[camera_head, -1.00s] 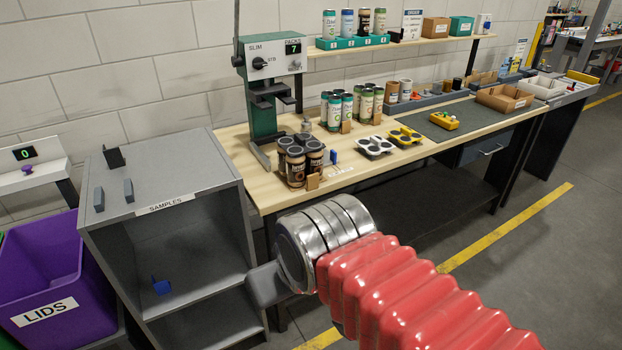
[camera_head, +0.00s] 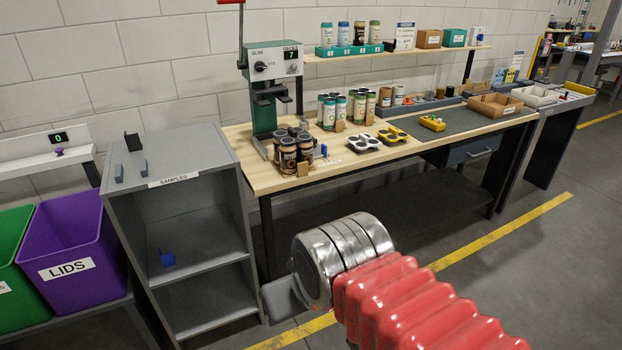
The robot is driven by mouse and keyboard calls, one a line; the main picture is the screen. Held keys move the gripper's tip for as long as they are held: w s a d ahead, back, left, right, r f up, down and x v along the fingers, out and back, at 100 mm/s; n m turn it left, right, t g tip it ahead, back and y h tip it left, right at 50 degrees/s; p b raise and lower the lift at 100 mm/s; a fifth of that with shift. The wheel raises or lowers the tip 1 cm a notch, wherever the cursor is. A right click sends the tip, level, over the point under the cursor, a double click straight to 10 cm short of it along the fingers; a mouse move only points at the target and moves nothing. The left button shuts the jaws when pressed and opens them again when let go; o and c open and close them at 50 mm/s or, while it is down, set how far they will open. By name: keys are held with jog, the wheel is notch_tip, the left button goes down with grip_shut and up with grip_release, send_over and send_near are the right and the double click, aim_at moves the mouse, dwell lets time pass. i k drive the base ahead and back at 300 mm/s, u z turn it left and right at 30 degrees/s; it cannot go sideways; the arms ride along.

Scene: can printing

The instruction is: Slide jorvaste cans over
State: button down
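A pack of dark brown cans (camera_head: 289,157) stands upright near the left front of the wooden workbench (camera_head: 262,182), beside the green can machine (camera_head: 263,108). Sample cans (camera_head: 342,36) stand in a teal holder on the shelf above. The label names are too small to read, so I cannot tell which are jorvaste. My gripper (camera_head: 287,298) is in front of the bench, apart from all cans. One grey finger shows; my metal wrist hides the rest.
A grey samples cabinet (camera_head: 190,180) stands left of the bench, with a blue item inside. Purple (camera_head: 75,240) and green (camera_head: 22,235) bins are farther left. White (camera_head: 364,143) and yellow (camera_head: 391,135) can carriers lie on the bench. The floor at right is open.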

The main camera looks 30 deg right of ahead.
aim_at(294, 153)
jog(key=k, duration=0.65)
jog(key=z, duration=0.45)
jog(key=i, duration=0.8)
jog(key=z, duration=0.45)
jog(key=i, duration=0.8)
jog(key=u, duration=0.75)
jog(key=i, duration=0.85)
jog(key=u, duration=0.65)
